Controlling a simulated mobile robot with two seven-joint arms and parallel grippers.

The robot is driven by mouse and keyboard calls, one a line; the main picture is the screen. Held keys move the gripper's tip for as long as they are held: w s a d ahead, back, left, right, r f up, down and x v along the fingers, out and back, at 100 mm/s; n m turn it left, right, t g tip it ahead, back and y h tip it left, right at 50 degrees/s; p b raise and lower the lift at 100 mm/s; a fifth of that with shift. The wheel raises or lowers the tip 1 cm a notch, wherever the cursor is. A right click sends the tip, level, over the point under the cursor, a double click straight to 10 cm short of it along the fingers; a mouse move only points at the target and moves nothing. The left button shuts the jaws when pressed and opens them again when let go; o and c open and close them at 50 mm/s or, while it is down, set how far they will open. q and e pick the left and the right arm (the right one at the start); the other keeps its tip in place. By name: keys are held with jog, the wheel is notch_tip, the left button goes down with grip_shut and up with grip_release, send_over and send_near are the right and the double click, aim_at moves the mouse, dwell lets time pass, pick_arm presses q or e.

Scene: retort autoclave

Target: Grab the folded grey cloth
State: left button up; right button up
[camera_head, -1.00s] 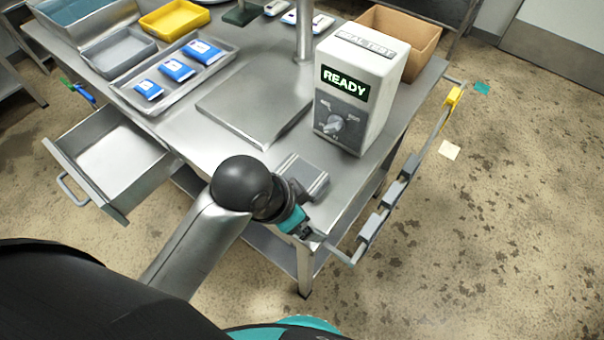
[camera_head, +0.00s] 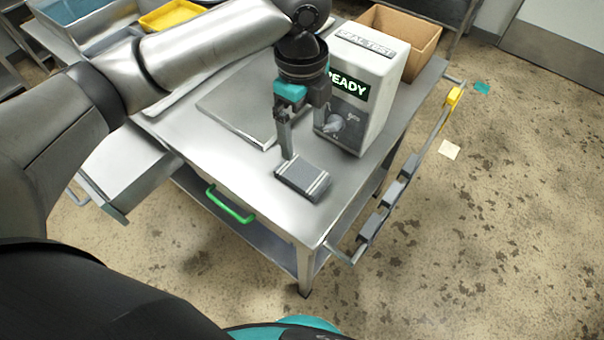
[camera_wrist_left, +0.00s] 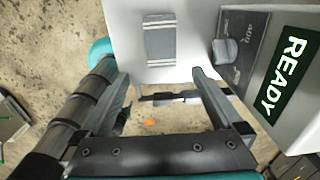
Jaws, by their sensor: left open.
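The folded grey cloth (camera_head: 303,182), with pale stripes, lies flat on the steel table near its front corner. It also shows in the left wrist view (camera_wrist_left: 161,42), beyond the fingertips and between their lines. My left gripper (camera_head: 304,142) points down just above and behind the cloth, with its fingers apart and empty. In the left wrist view its two fingers (camera_wrist_left: 160,76) are spread, with clear space between them and the cloth. My right gripper does not show.
A white machine with a READY display (camera_head: 362,85) stands close beside the gripper. A flat steel plate (camera_head: 240,105) lies to the left. A cardboard box (camera_head: 405,35) is behind. A rail (camera_head: 408,172) runs along the right edge; a drawer (camera_head: 130,165) stands open at left.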

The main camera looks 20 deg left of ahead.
pick_arm(q)
jog(key=b, duration=0.2)
send_over(302, 173)
notch_tip(302, 173, down, 9)
jog(key=shift+s+a+f, duration=0.15)
jog(key=shift+f, duration=0.05)
notch_tip(302, 173, down, 5)
jog(key=shift+f+b, duration=0.1)
jog(key=shift+b, duration=0.7)
jog(key=c, duration=1.3)
